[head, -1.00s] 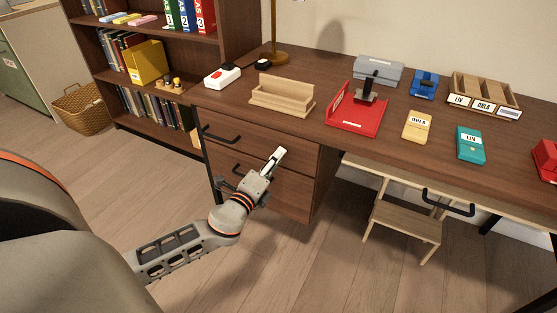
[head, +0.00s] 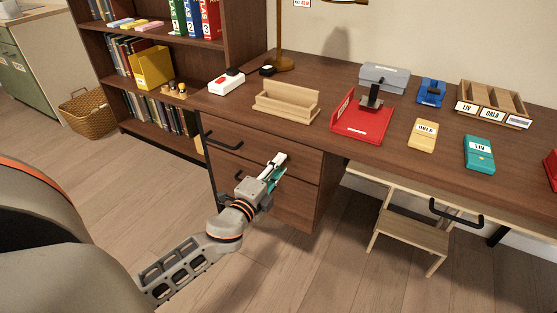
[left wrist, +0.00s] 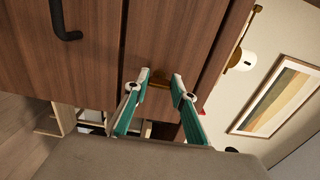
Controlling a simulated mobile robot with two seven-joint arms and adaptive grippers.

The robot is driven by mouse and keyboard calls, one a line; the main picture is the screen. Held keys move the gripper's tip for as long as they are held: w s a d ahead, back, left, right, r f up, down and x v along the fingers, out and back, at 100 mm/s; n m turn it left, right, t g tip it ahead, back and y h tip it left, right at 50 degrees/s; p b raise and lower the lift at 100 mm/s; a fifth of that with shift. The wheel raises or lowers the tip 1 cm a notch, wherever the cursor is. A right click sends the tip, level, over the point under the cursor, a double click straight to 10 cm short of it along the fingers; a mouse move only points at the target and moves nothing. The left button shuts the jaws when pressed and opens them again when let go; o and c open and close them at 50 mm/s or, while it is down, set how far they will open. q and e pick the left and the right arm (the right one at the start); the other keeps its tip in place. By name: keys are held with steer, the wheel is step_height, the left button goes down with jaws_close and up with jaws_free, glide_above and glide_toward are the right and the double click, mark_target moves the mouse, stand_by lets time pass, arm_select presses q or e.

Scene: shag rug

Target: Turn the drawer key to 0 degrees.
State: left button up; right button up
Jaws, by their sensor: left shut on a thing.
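The wooden drawer unit (head: 302,168) stands under the left part of the desk, with dark bar handles. My left gripper (head: 275,164) is at the upper drawer's front, near its right side. In the left wrist view its teal-padded fingers (left wrist: 155,85) reach to the wood and are shut on a small brass-coloured piece, the drawer key (left wrist: 158,78). The fingers partly cover the key, so its exact angle is unclear. In the head view the gripper hides the key. My right gripper is not in view.
A drawer handle (head: 222,141) sticks out left of the gripper. The desk top (head: 385,140) above carries a wooden box (head: 287,103), a red tray (head: 358,126) and labelled boxes. A stool (head: 412,234) stands to the right. The floor in front is clear.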

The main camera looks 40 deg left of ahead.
arm_select(q)
steer(key=o, duration=1.1)
steer(key=v, duration=1.2)
